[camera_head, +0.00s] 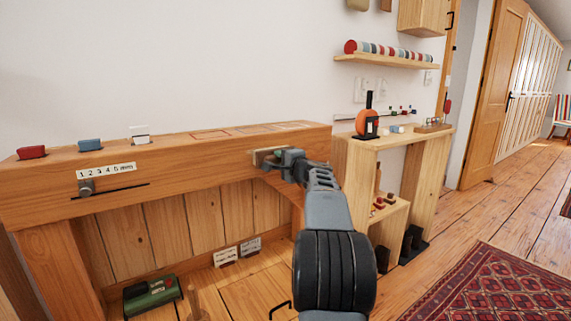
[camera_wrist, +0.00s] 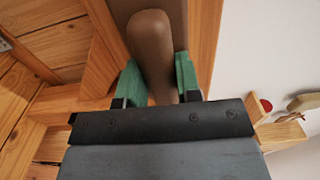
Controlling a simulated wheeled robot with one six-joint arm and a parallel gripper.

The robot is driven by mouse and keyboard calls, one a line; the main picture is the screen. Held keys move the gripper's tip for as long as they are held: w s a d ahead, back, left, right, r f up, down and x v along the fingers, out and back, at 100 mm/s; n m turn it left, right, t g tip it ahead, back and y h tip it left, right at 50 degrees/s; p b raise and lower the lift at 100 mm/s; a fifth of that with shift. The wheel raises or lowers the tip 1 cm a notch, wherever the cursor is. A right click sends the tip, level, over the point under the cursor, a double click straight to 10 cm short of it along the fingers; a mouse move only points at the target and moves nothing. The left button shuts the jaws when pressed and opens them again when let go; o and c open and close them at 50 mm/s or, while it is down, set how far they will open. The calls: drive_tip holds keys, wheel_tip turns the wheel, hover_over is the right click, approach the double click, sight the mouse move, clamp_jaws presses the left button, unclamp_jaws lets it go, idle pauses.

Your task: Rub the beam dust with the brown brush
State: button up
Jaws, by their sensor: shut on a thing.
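The brown brush's rounded handle (camera_wrist: 152,40) stands between my gripper's green fingers (camera_wrist: 158,77) in the wrist view, and the gripper is shut on it. In the head view my gripper (camera_head: 279,159) is at the front face of the timber beam (camera_head: 180,155), towards its right end. A small pale and dark patch (camera_head: 257,157) shows on the beam just left of the gripper; I cannot tell whether it is dust or part of the brush. A flat darker brown area lies behind the handle in the wrist view. The brush's working face is hidden, so contact is unclear.
Red (camera_head: 31,152), blue (camera_head: 89,145) and white (camera_head: 139,134) blocks stand on the beam's top. A numbered scale with a slider knob (camera_head: 86,187) is on its front. A green box (camera_head: 152,296) lies below. A wooden stand (camera_head: 385,140) is close on the right.

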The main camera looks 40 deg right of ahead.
sight(257, 164)
drive_tip(key=shift+w+a+b, duration=0.15)
drive_tip(key=shift+a+b, duration=0.4)
drive_tip(key=shift+a, duration=0.35)
drive_tip(key=shift+w+a+b, duration=0.1)
drive_tip(key=shift+a+b, duration=0.4)
drive_tip(key=shift+a, duration=0.35)
drive_tip(key=shift+w+a, duration=0.1)
drive_tip(key=shift+a, duration=0.55)
drive_tip(key=shift+w+a, duration=0.15)
drive_tip(key=shift+a, duration=0.9)
drive_tip(key=shift+w+a, duration=0.1)
drive_tip(key=shift+a, duration=0.9)
drive_tip(key=s, duration=0.6)
drive_tip(key=shift+a, duration=0.3)
drive_tip(key=shift+s+a, duration=0.2)
drive_tip(key=shift+s, duration=1.3)
